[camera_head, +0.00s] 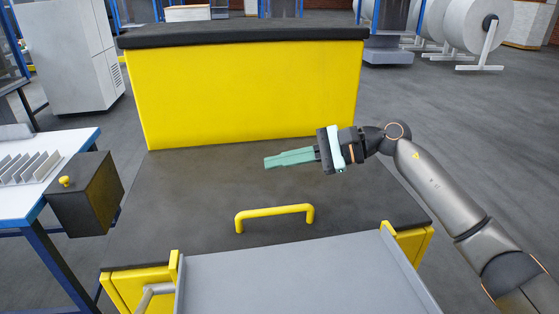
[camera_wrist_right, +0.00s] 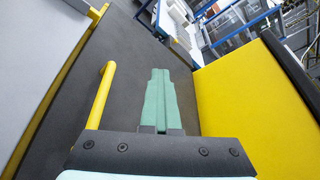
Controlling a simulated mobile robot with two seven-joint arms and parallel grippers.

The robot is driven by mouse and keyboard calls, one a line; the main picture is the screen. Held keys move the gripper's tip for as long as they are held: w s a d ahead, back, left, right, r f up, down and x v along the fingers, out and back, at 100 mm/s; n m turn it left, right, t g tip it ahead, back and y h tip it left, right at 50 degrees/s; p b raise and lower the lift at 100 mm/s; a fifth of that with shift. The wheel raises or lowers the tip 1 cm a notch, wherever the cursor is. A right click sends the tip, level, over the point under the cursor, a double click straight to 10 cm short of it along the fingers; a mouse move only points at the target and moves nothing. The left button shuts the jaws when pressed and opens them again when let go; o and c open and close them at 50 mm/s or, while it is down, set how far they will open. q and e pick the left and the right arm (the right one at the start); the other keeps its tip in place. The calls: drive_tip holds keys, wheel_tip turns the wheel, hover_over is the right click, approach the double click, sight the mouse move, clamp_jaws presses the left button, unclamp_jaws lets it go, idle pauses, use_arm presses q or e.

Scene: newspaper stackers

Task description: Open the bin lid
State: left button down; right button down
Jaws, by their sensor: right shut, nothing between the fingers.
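The bin is a large yellow box with a dark flat lid (camera_head: 190,205) lying closed in front of a raised yellow back section (camera_head: 245,85). A yellow bar handle (camera_head: 275,212) stands on the lid near its front edge. My right gripper (camera_head: 268,162) is shut and empty, above the lid and behind the handle, pointing left. In the right wrist view the shut green fingers (camera_wrist_right: 160,72) are over the dark lid (camera_wrist_right: 130,45), with the yellow handle (camera_wrist_right: 101,95) to their left, apart from them. My left gripper is not in view.
A grey panel (camera_head: 290,275) is in front of the lid, between yellow brackets. A dark box with a yellow knob (camera_head: 88,200) is at the left, by a blue-framed table (camera_head: 75,152). A grey cabinet (camera_head: 72,55) and paper rolls (camera_head: 470,25) stand farther back.

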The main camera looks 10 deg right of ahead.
drive_tip(key=c, duration=1.6)
unclamp_jaws()
drive_tip(key=c, duration=0.8)
unclamp_jaws()
drive_tip(key=b+v, duration=0.1)
drive_tip(key=v, duration=1.1)
drive_tip(key=shift+d, duration=0.3)
drive_tip(key=shift+r, duration=0.1)
